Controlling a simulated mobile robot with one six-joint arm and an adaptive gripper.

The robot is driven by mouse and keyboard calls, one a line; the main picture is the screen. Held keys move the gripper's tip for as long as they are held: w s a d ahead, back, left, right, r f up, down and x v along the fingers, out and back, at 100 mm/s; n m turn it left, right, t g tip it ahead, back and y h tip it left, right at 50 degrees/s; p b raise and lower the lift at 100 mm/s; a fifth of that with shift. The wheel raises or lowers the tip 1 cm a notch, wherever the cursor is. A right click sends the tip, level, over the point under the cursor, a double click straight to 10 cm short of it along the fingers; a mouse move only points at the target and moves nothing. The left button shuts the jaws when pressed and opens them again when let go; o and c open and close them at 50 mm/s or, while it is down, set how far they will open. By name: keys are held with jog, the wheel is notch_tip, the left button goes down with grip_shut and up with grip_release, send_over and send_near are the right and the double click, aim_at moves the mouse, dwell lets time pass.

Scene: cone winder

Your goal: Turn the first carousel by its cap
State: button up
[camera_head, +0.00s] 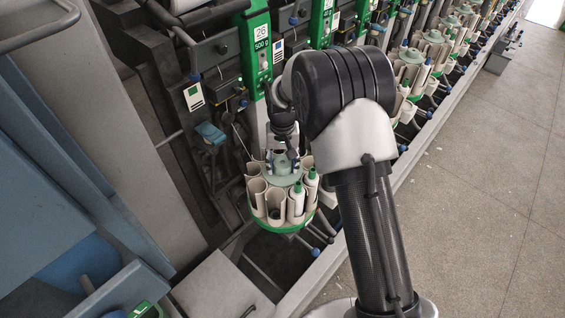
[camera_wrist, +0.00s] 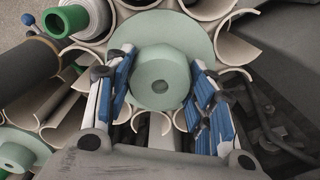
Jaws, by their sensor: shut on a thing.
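The first carousel (camera_head: 277,213) is a ring of cream half-open pockets on a green base. Its pale green cap (camera_head: 283,166) is a round knob with a hole, on a wider disc; the cap (camera_wrist: 162,78) fills the middle of the wrist view. My gripper (camera_head: 284,150) points down over the carousel's centre. In the wrist view, the blue-padded fingers of my gripper (camera_wrist: 162,62) stand on either side of the cap and are shut on it. Several pockets look empty; white bobbins with green tops (camera_head: 298,190) stand in pockets on the right.
More carousels (camera_head: 409,68) run along the machine toward the upper right. A green panel (camera_head: 258,47) numbered 26 stands behind the first carousel. A blue-grey frame (camera_head: 60,170) is at the left. The floor (camera_head: 480,170) on the right is clear.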

jog(key=shift+c, duration=0.8)
jog(key=shift+n, duration=0.3)
jog(key=n+p, duration=0.2)
jog(key=shift+r+n, duration=0.1)
jog(key=shift+n, duration=0.2)
jog(key=n+p, duration=0.1)
jog(key=n, duration=0.3)
jog(key=shift+n, duration=0.4)
jog(key=o, duration=1.5)
